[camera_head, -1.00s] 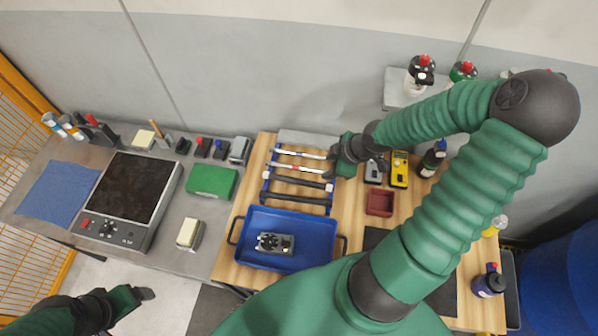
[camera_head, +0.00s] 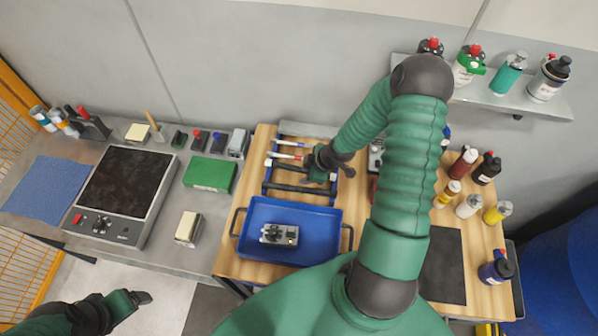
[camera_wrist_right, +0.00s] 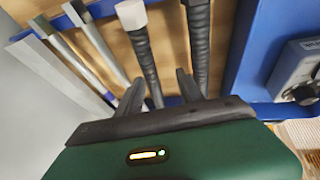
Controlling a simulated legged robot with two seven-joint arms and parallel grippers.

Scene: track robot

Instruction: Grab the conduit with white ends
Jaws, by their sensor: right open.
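The conduit with white ends (camera_wrist_right: 143,50) is a black ribbed tube in the right wrist view. One white end shows; the other is hidden by my right gripper. It lies on a blue rack (camera_head: 266,181), where its white end also shows in the head view (camera_head: 268,162). My right gripper (camera_wrist_right: 161,84) is open, with its fingertips on either side of the conduit; contact cannot be told. It also shows over the rack's right part in the head view (camera_head: 311,168). My left gripper (camera_head: 142,298) is low at the left, away from the rack, its jaws unclear.
An all-black conduit (camera_wrist_right: 198,40) lies close beside the white-ended one. Pale rods (camera_head: 290,143) lie on the rack's far side. A blue tray (camera_head: 250,254) holding a grey device (camera_head: 279,235) is just in front. Several bottles stand at the right.

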